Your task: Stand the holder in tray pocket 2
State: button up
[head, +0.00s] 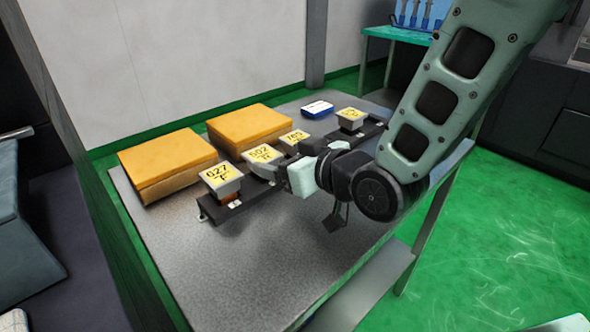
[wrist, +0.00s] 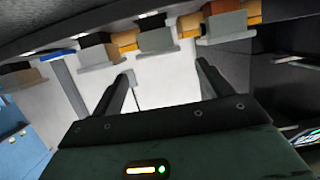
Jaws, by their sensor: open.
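A long black tray (head: 240,208) runs across the table, with several grey holders in a row. Their yellow labels face up: one marked 627 (head: 221,175) at the near left end, one marked 602 (head: 262,154), one that looks like 165 (head: 293,137), and one (head: 351,114) toward the far right end. My gripper (head: 281,174) is at the tray beside the 602 holder and hides part of the row. In the wrist view my gripper (wrist: 165,76) has its fingers apart with nothing between them. Holders (wrist: 157,40) line the top there. I cannot read pocket numbers.
Two orange blocks (head: 166,160) (head: 248,127) lie behind the tray. A small blue and white box (head: 317,109) lies at the back. The grey table (head: 235,270) is clear in front of the tray. A green table (head: 395,36) with blue items stands farther back.

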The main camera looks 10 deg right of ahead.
jog(key=shift+s+d+b, duration=0.5)
jog(key=shift+s+b, duration=0.25)
jog(key=shift+b, duration=1.9)
jog(key=shift+s+d+r+b, duration=0.2)
jog(key=shift+s+r+b, duration=0.1)
jog(key=shift+b, duration=0.3)
